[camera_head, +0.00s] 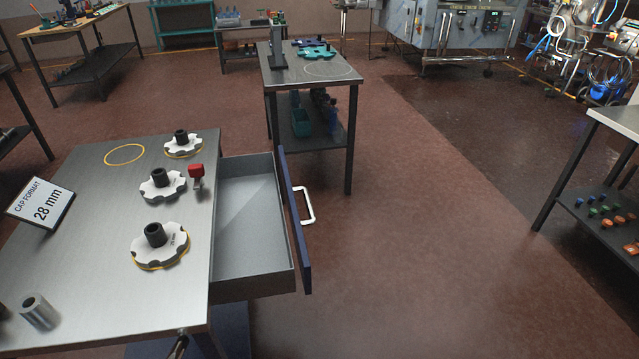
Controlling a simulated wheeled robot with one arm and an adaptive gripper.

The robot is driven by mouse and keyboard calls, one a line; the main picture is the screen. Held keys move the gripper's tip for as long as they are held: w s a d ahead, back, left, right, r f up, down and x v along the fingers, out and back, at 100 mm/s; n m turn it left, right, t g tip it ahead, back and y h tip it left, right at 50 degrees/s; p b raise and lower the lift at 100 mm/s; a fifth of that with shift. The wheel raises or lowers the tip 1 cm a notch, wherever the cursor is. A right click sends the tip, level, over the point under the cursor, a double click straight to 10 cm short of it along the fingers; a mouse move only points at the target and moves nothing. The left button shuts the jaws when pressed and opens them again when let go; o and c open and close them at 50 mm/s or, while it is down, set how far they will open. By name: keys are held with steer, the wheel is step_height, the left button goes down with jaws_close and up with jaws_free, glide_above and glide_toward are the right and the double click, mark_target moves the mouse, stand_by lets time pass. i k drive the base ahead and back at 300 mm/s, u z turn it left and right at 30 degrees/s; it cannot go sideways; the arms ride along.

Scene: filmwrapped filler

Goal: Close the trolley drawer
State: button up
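The trolley (95,220) has a bare metal top and stands at the lower left. Its drawer (250,255) is pulled out to the right and looks empty inside. The drawer has a dark blue front panel (292,222) with a white bar handle (306,205) on its outer face. My gripper does not show in this view, so its place relative to the handle is hidden.
Several white star wheels with black hubs (160,245), a red-topped part (196,175), a metal cylinder (38,311) and a "28 mm" sign (42,203) stand on the trolley. A metal table (310,70) stands beyond. The floor right of the drawer (430,250) is clear.

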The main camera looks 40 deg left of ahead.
mark_target(253, 257)
steer(key=u, duration=0.4)
steer(key=i, duration=1.15)
steer(key=u, duration=1.75)
steer(key=i, duration=0.85)
steer(key=u, duration=0.5)
steer(key=k, duration=0.65)
steer(key=u, duration=0.5)
steer(key=i, duration=0.5)
